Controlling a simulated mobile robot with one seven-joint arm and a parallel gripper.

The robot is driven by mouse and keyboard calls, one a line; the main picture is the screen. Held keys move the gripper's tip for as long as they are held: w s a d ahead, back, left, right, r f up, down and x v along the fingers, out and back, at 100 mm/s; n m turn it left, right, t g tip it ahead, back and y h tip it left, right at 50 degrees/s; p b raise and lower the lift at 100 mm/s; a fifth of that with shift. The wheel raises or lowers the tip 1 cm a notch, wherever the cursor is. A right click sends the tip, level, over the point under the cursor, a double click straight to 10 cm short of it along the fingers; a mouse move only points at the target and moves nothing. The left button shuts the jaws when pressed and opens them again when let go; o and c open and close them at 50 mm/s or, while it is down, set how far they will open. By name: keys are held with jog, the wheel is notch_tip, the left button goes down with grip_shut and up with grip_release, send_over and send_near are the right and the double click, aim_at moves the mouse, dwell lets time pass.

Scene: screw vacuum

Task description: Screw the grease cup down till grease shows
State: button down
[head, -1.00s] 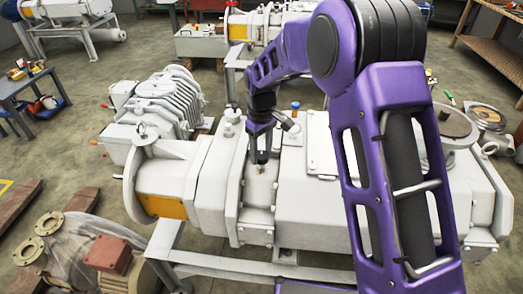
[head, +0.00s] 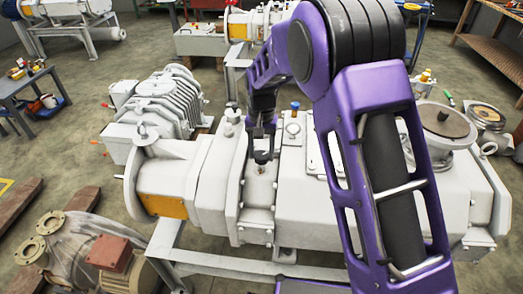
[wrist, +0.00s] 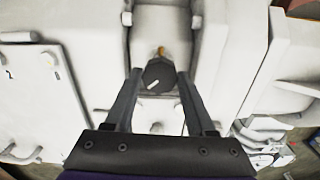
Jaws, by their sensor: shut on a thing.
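The grease cup, a dark round cap with a white line on top (wrist: 156,78), shows between my fingers in the wrist view. In the head view it is a small dark piece (head: 261,157) low on top of the pale grey vacuum pump (head: 330,215). My gripper (head: 262,144) points down over it, its two fingers shut on opposite sides of the cap. A small orange-yellow spot (wrist: 161,51) shows just beyond the cap's far edge. I cannot tell whether it is grease. The cup's lower part and thread are hidden.
A blue-capped fitting (head: 295,108) and a grey fitting (head: 230,118) stand on the pump near my gripper. A finned motor unit (head: 158,95) is at the left. My arm covers much of the pump's right half in the head view.

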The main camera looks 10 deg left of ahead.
aim_at(262, 155)
jog(key=m+p, duration=0.1)
jog(key=m, duration=0.4)
jog(key=shift+r+m, duration=0.1)
jog(key=shift+m, duration=2.3)
jog(key=shift+c, duration=1.1)
grip_release()
notch_tip(262, 155, up, 17)
jog(key=shift+r, duration=0.2)
